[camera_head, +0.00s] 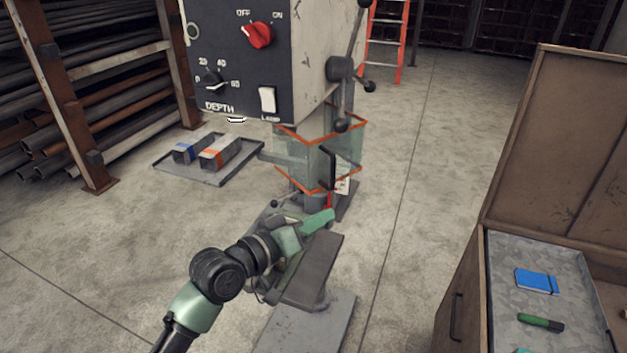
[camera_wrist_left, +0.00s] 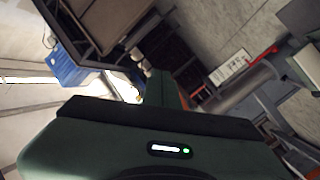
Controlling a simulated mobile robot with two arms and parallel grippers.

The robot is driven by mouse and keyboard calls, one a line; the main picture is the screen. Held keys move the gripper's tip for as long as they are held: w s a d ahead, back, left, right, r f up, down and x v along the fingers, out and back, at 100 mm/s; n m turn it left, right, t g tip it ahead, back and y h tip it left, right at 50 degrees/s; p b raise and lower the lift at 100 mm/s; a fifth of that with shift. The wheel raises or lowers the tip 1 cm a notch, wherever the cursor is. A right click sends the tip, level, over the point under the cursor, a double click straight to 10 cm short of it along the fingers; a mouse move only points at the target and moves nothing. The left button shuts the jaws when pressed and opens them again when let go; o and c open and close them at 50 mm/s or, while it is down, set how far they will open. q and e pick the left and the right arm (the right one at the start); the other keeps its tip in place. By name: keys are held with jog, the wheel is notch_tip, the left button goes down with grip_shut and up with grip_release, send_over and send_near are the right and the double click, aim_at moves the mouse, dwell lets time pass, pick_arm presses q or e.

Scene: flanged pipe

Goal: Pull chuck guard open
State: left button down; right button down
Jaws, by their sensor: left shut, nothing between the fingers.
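The chuck guard (camera_head: 345,148) is a clear box with orange edges below the drill press head (camera_head: 240,60). A black bar handle (camera_head: 328,167) stands upright at its near corner, and the guard looks closed around the chuck area. My left gripper (camera_head: 326,217) is shut and empty, below the guard and its handle, above the drill press table (camera_head: 312,270). It looks apart from the handle. In the left wrist view, the gripper's green body fills the bottom and its shut fingers (camera_wrist_left: 160,88) point up; I cannot make out the guard there. My right gripper is not in view.
Feed levers (camera_head: 341,75) stick out right of the head. A brown cabinet (camera_head: 460,290) with a tray of tools stands at right. A floor tray (camera_head: 190,172) and a pipe rack (camera_head: 60,95) are at left. Floor between press and cabinet is clear.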

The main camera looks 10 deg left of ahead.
aim_at(324, 148)
pick_arm(q)
jog(key=a+r+n+g+h+b, duration=0.2)
jog(key=a+r+n+h, duration=0.2)
jog(key=a+r+n, duration=0.45)
jog(key=w+d+f+m+p, duration=0.1)
jog(key=w+d+f+p, duration=0.1)
jog(key=w+d+p, duration=0.3)
jog(key=shift+w+d, duration=0.3)
jog(key=shift+d, duration=0.15)
jog(key=shift+m, duration=0.25)
